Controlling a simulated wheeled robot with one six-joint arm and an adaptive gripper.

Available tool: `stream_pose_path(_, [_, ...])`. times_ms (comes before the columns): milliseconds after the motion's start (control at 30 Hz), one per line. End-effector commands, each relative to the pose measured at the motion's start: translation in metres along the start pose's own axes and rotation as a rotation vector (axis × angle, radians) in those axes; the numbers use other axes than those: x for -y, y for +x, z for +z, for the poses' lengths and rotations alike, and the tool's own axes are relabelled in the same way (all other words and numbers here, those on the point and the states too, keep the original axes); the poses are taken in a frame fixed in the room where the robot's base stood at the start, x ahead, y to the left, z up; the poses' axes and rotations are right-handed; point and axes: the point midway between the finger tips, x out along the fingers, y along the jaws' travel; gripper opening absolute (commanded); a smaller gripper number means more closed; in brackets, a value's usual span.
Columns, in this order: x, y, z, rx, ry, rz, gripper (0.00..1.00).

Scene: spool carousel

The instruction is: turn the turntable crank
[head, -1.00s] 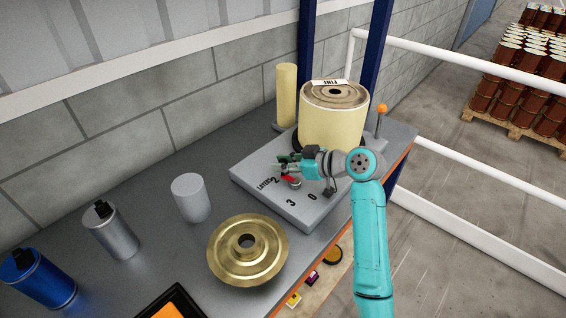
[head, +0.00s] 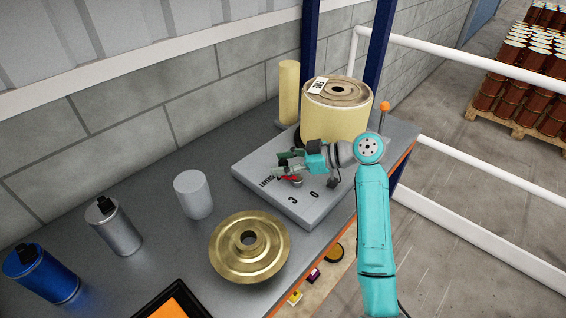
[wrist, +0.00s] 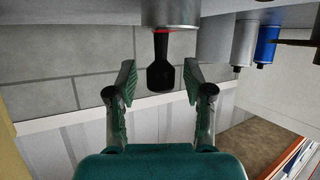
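The turntable is a grey base plate (head: 255,184) on the bench, bearing a large cream spool (head: 335,118) with a white label on its top. The crank shows as a small red piece (head: 290,179) with a grey round part at the front of the plate. In the wrist view a black lever (wrist: 160,72) with a red edge hangs from a grey cylinder. My gripper (head: 286,165) is over the crank. In the wrist view its fingers (wrist: 158,84) are apart, one on each side of the black lever, with gaps showing on both sides.
A brass flanged wheel (head: 249,262), a light grey cylinder (head: 193,195), a silver bottle (head: 113,228) and a blue bottle (head: 46,275) stand on the bench. A thin yellow roll (head: 289,92) stands behind the turntable. An orange-tipped post (head: 384,107) stands right of the spool.

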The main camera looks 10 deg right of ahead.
Motion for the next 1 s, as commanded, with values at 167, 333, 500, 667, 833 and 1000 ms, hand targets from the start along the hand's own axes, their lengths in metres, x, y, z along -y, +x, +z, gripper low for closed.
stream_pose_path(167, [0.0,-0.004,0.0,0.0,0.0,0.001,0.52])
stream_pose_path(333, [-0.001,-0.026,0.0,0.0,0.0,0.004,0.52])
stream_pose_path(500, [-0.001,-0.061,0.001,0.0,0.0,0.004,0.52])
stream_pose_path(667, [-0.001,-0.091,0.0,0.0,-0.001,0.004,0.52])
stream_pose_path(833, [-0.001,-0.112,0.0,0.0,0.0,0.002,0.52])
stream_pose_path(1000, [0.0,-0.119,0.0,0.0,0.0,0.0,0.52])
